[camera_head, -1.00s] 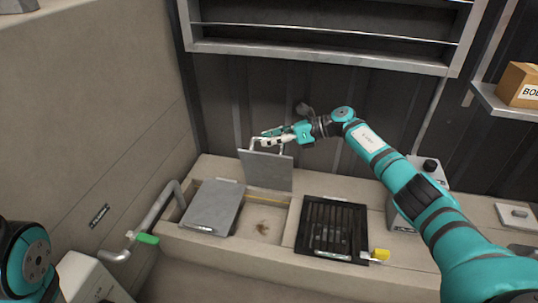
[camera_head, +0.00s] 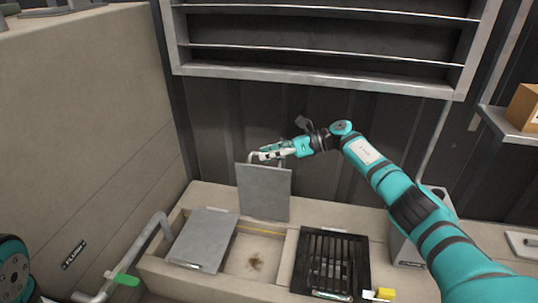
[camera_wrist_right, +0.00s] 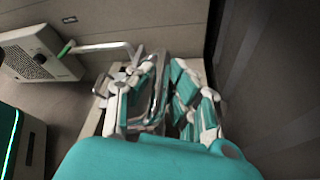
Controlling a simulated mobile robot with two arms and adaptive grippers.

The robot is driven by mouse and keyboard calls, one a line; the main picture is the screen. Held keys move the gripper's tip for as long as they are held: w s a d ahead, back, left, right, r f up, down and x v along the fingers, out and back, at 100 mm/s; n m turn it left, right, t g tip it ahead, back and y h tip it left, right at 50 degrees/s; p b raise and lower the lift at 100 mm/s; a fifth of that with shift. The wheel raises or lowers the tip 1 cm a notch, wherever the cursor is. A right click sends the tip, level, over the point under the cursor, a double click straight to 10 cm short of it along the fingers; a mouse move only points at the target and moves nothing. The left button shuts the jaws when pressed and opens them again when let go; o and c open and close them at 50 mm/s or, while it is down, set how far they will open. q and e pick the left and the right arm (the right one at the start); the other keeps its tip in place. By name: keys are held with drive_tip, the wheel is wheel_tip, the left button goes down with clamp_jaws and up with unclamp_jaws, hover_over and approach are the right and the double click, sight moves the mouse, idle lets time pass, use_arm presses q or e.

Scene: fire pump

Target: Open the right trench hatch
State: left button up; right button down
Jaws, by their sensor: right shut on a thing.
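The right trench hatch (camera_head: 264,194), a flat grey plate, stands about upright at the back edge of the trench. The opening (camera_head: 256,252) below it is uncovered and shows a pale floor with a brown stain. My right gripper (camera_head: 264,155) is shut on the handle (camera_head: 251,158) at the hatch's top edge. The left hatch (camera_head: 203,238) lies closed beside the opening. My left gripper is out of view.
A black grate (camera_head: 331,262) lies right of the opening. A grey pipe (camera_head: 150,245) with a green lever (camera_head: 122,280) stands at left. A yellow knob (camera_head: 384,293) is at the front right. A metal shelf (camera_head: 320,78) hangs above; a cardboard box (camera_head: 525,107) sits at right.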

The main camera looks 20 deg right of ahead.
drive_tip(key=c, duration=1.3)
unclamp_jaws()
drive_tip(key=shift+f, duration=0.1)
drive_tip(key=v, duration=1.2)
drive_tip(key=shift+s, duration=0.1)
